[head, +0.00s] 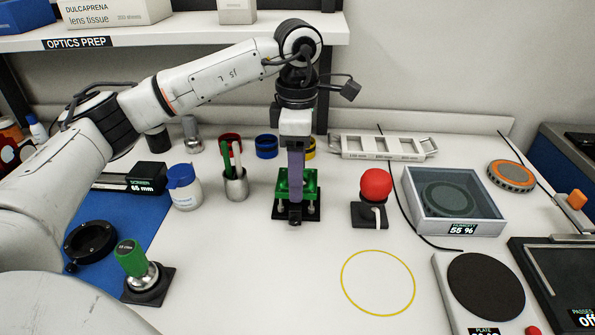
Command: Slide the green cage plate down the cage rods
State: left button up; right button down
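The green cage plate (283,187) sits around the upright cage rods (312,206), which stand on a black base (283,214) near the middle of the bench. The plate is low on the rods, a little above the base. My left gripper (296,190) points straight down over it. Its purple finger hides the middle of the plate and some of the rods. From this angle I cannot tell whether the fingers grip the plate or stand apart. My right gripper is not in view.
A cup of pens (236,187) and a white jar with a blue lid (184,190) stand left of the rods. A red-knobbed post (375,188) stands to the right. A grey lidded box (455,202) is farther right. The bench in front is clear around a yellow ring (378,283).

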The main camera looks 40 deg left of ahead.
pick_arm(q)
jog(key=shift+r+p, duration=0.8)
jog(key=shift+r, duration=0.45)
